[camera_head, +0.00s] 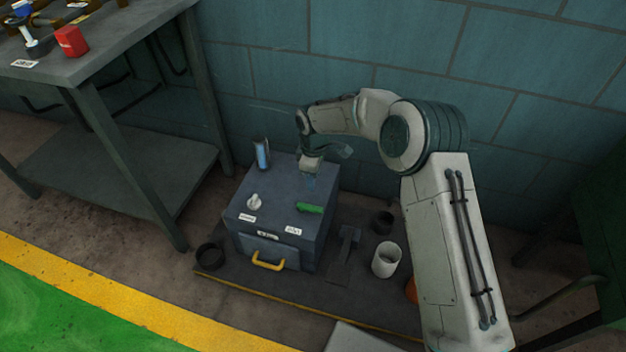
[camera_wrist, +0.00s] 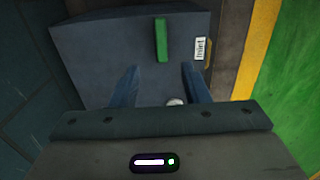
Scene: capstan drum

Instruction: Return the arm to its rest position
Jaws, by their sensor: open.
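My gripper (camera_head: 311,181) hangs over the back part of a dark grey box (camera_head: 270,225), with my arm reaching in from the right. In the wrist view my gripper (camera_wrist: 158,85) shows two blue-grey fingers spread apart with nothing between them. A green block (camera_head: 310,208) lies on the box top near its front right edge, just beyond the fingertips in the wrist view (camera_wrist: 161,40). A small white piece (camera_head: 254,201) stands on the left of the box top. It is mostly hidden behind my gripper's body in the wrist view (camera_wrist: 175,102).
A blue cylinder (camera_head: 262,154) stands at the box's back left corner. The box has a yellow handle (camera_head: 268,262) in front. A white cup (camera_head: 386,260) and dark cups (camera_head: 382,222) stand on the floor mat. A workbench (camera_head: 90,60) is at left; a blue block wall (camera_head: 300,60) rises behind.

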